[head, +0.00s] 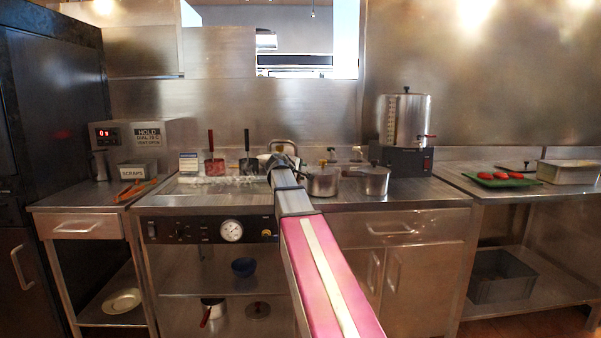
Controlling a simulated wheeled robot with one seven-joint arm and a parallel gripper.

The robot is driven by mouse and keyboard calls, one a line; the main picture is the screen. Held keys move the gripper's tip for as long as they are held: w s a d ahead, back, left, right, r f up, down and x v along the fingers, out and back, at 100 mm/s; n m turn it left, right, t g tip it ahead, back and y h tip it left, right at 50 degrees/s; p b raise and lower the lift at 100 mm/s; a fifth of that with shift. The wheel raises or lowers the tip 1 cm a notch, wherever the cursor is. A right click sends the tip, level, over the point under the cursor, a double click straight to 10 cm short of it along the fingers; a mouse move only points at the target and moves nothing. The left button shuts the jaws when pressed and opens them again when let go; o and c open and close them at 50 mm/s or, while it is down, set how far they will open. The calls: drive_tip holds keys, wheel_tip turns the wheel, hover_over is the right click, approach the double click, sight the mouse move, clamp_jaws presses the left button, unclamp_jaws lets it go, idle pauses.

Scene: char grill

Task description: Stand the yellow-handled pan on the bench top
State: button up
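I cannot make out a clearly yellow handle on any pan. Two small steel pots stand on the bench top (425,195), right of my arm: a left pot (323,183) and a right pot (372,181). Any handle on the left pot's near side may be hidden by my arm. My gripper (281,160) is at the far end of my outstretched arm, over the back of the counter. It is small and seen from behind, so its fingers and anything in them cannot be made out.
A steel urn (408,120) stands on a dark base behind the pots. A red-handled pan (212,311) and a blue bowl (244,267) are on the shelves below. A green tray (500,181) lies on the right counter. Bench top right of the pots is clear.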

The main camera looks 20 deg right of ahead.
drive_tip(key=shift+r, duration=0.15)
drive_tip(key=v, duration=1.2)
